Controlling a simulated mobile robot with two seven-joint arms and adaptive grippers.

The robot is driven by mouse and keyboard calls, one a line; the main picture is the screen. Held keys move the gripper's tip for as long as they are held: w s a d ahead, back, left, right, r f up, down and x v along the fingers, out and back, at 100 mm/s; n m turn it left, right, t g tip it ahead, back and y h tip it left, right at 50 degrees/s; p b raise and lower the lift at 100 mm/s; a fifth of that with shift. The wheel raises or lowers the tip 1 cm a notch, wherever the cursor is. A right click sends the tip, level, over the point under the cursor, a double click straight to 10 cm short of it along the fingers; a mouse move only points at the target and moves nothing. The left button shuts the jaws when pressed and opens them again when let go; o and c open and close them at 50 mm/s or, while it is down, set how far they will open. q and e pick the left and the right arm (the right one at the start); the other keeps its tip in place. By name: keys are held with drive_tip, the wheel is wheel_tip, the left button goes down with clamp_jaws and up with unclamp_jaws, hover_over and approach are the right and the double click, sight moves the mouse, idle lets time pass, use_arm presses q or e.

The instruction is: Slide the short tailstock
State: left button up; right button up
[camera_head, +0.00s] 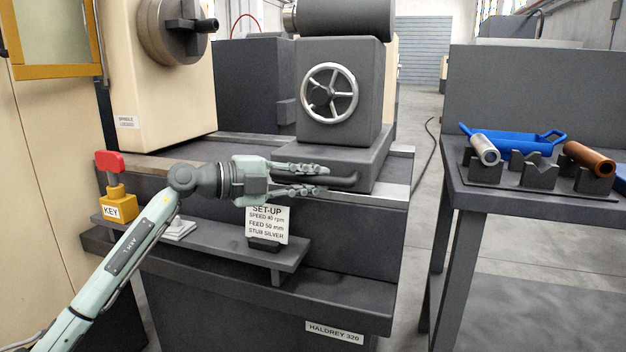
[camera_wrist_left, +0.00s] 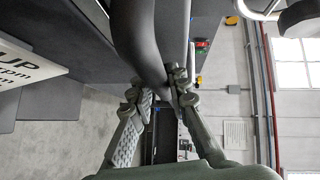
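The short tailstock (camera_head: 338,95) is a dark grey block with a silver handwheel (camera_head: 329,93). It stands on the right part of the lathe bed. A dark curved lever (camera_head: 345,180) sticks out low at its front; it also shows in the left wrist view (camera_wrist_left: 140,35). My left gripper (camera_head: 328,179) reaches in from the left, with its fingers above and below the lever. In the left wrist view its fingertips (camera_wrist_left: 163,95) come together on both sides of the lever's curved part and appear shut on it. My right gripper is out of view.
A set-up card (camera_head: 267,225) stands on the front shelf below my gripper. A red-topped key block (camera_head: 114,188) is at the left, near my arm. The spindle chuck (camera_head: 178,28) is upper left.

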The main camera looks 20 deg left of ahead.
use_arm(q)
clamp_jaws()
drive_tip(key=shift+a, duration=0.25)
drive_tip(key=a+p, duration=0.1)
drive_tip(key=a, duration=1.6)
drive_tip(key=shift+w+p, duration=0.3)
drive_tip(key=shift+p, duration=0.05)
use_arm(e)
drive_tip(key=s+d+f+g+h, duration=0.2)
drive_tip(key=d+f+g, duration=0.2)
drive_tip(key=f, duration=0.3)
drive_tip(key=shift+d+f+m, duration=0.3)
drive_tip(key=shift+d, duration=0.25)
use_arm(q)
drive_tip(key=shift+a, duration=0.1)
drive_tip(key=o, duration=0.8)
unclamp_jaws()
drive_tip(key=shift+a, duration=0.15)
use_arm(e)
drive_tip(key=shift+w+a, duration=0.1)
use_arm(q)
drive_tip(key=shift+s, duration=0.1)
